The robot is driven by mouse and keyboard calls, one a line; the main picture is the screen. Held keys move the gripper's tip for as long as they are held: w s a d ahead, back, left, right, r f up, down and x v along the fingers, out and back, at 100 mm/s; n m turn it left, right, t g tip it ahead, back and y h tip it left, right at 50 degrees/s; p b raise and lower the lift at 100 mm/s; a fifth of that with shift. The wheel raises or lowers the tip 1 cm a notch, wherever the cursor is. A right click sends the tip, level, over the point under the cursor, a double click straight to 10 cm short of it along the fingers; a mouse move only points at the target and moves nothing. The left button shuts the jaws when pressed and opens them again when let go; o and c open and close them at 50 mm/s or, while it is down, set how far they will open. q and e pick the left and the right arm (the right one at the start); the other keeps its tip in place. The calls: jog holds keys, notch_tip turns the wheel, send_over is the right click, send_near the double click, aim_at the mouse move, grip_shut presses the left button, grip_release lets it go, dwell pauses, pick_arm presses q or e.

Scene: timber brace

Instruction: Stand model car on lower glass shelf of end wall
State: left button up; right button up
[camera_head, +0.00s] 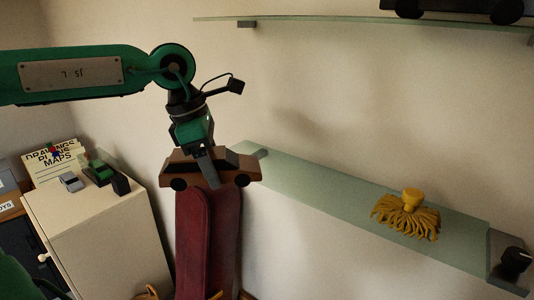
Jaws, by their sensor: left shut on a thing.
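A brown model car (183,169) with dark windows and black wheels is in my left gripper (211,171). The gripper comes down from above and is shut on the car's middle. The car is roughly level, at the left end of the lower glass shelf (310,191); I cannot tell whether it touches the shelf. The shelf runs along the wall from middle to lower right. My right gripper is not in view.
A yellow mop-like brush (408,212) and a dark object (515,262) are on the lower shelf's right part. An upper glass shelf (330,19) holds a dark vehicle (455,7). A white cabinet (100,235) holds small cars. Dark red boards (208,240) stand below the car.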

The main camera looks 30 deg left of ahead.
pick_arm(q)
jog(key=p, duration=0.6)
send_over(264, 167)
jog(key=shift+s+a, duration=0.35)
notch_tip(264, 167, down, 3)
jog(key=shift+r+p, duration=0.1)
jog(key=shift+p, duration=0.7)
jog(key=shift+f, duration=0.4)
jog(key=shift+f, duration=0.1)
jog(key=o, duration=1.2)
